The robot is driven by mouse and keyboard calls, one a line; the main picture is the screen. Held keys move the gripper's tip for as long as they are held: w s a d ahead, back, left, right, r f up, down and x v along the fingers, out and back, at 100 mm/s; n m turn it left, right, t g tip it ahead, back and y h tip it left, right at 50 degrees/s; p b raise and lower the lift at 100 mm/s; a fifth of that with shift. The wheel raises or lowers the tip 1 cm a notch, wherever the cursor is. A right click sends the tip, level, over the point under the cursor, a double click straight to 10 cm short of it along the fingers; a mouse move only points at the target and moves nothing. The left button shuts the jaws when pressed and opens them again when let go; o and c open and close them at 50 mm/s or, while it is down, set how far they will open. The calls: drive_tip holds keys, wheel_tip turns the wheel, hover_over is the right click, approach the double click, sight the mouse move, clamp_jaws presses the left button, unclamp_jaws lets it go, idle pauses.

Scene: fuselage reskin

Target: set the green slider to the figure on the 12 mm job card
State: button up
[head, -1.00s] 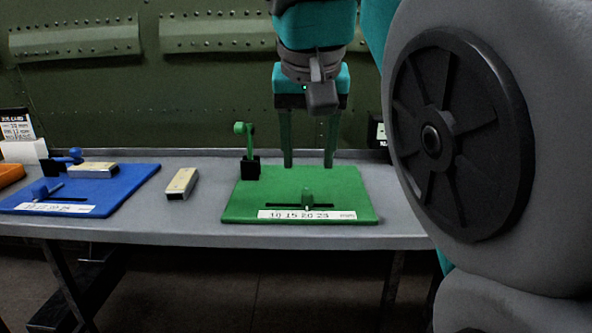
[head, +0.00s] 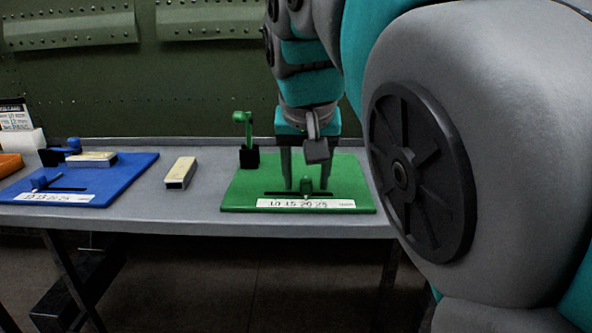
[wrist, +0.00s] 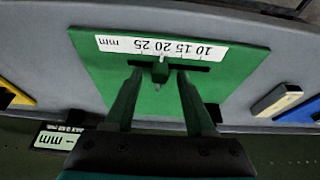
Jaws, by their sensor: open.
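The green slider (head: 306,185) stands in the dark slot of the green board (head: 235,196), near the 20 on its white scale strip (head: 305,204) marked 10, 15, 20, 25. My gripper (head: 304,180) is open and pointing down, with one finger either side of the slider. In the wrist view the slider (wrist: 160,70) shows between the spread fingertips (wrist: 159,74), with gaps on both sides. A job card (head: 14,117) stands at the far left; its small print seems to include 12 mm, but its figure is unclear.
A blue board (head: 120,172) with its own slider and scale lies to the left. A pale block (head: 180,172) lies between the boards. A green lever on a black base (head: 249,157) stands at the green board's back left. Another card (wrist: 58,138) shows in the wrist view.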

drive_tip(key=shift+c, duration=0.3)
clamp_jaws()
idle(1.1)
